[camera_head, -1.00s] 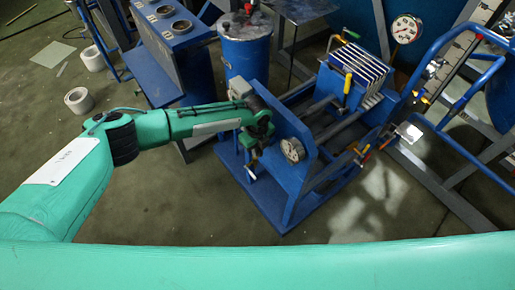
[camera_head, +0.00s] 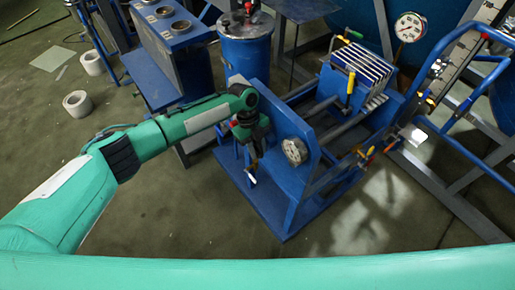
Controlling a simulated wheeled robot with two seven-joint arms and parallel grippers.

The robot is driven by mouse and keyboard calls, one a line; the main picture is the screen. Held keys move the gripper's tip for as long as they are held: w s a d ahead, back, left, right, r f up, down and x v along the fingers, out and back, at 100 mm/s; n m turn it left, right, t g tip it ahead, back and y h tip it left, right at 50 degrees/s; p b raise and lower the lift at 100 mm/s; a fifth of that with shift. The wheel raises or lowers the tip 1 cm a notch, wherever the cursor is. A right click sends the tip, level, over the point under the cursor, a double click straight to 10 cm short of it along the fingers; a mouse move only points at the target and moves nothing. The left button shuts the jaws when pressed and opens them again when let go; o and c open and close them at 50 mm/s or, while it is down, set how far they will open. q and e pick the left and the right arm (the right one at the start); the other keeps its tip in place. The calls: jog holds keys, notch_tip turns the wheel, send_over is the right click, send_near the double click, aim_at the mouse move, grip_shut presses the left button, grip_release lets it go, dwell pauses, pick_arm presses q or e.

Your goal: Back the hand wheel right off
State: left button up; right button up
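A blue press frame (camera_head: 283,205) stands in the middle of the head view. A small round grey disc (camera_head: 294,151), which looks like the hand wheel, sits on the near face of its upright blue end plate (camera_head: 270,115). My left gripper (camera_head: 251,179) hangs pointing down just left of the disc, in front of the end plate, and looks apart from it. Its fingers are small and dark, so I cannot tell whether they are open or shut. My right gripper is not in view.
Several white plates (camera_head: 362,62) with a yellow handle sit in the press's far end. A blue drum (camera_head: 245,50) and a blue bench with round holes (camera_head: 165,30) stand behind my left arm. A gauge (camera_head: 409,27) is at back right. Floor in front is clear.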

pick_arm(q)
jog(key=shift+o, duration=0.3)
